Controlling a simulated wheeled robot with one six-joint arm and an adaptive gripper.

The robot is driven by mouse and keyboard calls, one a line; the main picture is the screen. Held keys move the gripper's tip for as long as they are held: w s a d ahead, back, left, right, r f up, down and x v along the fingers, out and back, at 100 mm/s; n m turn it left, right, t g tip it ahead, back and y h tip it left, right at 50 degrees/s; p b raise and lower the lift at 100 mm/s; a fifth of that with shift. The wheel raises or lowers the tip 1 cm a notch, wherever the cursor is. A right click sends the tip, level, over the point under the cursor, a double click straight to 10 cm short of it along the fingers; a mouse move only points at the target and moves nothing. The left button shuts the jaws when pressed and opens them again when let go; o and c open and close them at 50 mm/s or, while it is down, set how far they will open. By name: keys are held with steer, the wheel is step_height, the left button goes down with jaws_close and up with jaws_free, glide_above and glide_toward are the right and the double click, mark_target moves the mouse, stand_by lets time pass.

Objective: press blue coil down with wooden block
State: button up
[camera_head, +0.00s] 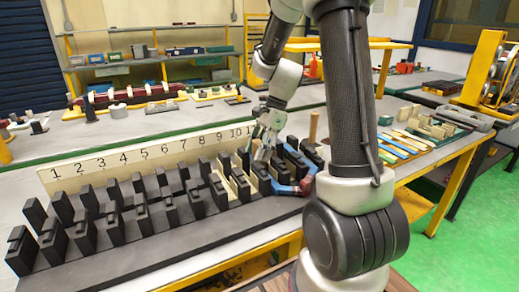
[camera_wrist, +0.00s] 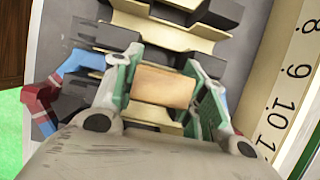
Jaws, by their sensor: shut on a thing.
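My gripper (camera_wrist: 163,90) is shut on a wooden block (camera_wrist: 165,86), seen between its green-lined fingers in the wrist view. In the head view my gripper (camera_head: 262,143) is over the right end of the black slotted stator (camera_head: 150,217), near number 10. The blue coil (camera_head: 281,188) lies in the slots there, with a red-wrapped end at its right. In the wrist view the blue coil (camera_wrist: 83,62) shows left of my gripper, and part of it shows at the right. The block hides the slot below it, so I cannot tell whether it touches the coil.
A numbered board (camera_head: 140,158) stands along the back of the stator. Cream liners (camera_head: 238,186) sit in some slots. A wooden peg (camera_head: 313,127) stands upright at the right end. Several strips and blocks (camera_head: 415,138) lie on the table at right.

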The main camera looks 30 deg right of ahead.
steer(key=shift+r, duration=5.75)
steer(key=shift+d, duration=0.1)
